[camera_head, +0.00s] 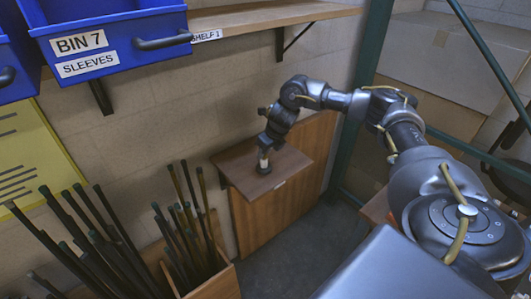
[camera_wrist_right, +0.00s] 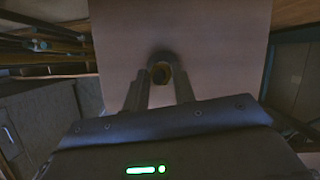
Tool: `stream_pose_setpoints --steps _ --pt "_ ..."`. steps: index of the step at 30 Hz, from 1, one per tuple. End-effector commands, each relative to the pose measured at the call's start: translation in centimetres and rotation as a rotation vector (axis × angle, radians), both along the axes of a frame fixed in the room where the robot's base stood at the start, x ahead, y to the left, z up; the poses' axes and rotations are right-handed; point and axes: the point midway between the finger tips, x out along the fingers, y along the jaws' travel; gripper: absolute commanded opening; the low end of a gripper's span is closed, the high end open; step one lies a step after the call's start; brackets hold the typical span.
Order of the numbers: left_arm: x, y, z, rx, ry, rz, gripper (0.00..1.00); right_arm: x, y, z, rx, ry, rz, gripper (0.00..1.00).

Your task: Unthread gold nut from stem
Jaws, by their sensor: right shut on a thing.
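My right gripper (camera_head: 264,143) points down over a small wooden ledge against the wall. In the right wrist view the two fingers (camera_wrist_right: 160,88) close in around a small round piece with a dull gold look, the gold nut (camera_wrist_right: 160,73). The gripper is shut on it. The nut's threads and its exact seat on the stem are too dark and small to tell. My left gripper is not in view.
The wooden ledge (camera_head: 238,168) is otherwise bare. A wooden box (camera_head: 222,285) with several dark rods stands at its lower left. A blue bin (camera_head: 110,45) marked sleeves hangs at the upper left, beside a shelf (camera_head: 255,17). A green post (camera_head: 363,75) stands to the right.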

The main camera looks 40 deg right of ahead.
Motion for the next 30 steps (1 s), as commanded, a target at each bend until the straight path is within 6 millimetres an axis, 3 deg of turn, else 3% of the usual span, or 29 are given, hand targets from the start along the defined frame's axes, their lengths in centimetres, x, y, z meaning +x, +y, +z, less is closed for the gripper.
stream_pose_setpoints --steps 19,30 --pt "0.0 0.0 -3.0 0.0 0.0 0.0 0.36 0.2 -0.2 0.1 0.002 -0.004 0.477 0.0" --pt "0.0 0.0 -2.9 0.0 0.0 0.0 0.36 0.2 -0.2 0.1 0.001 -0.003 0.513 0.0"
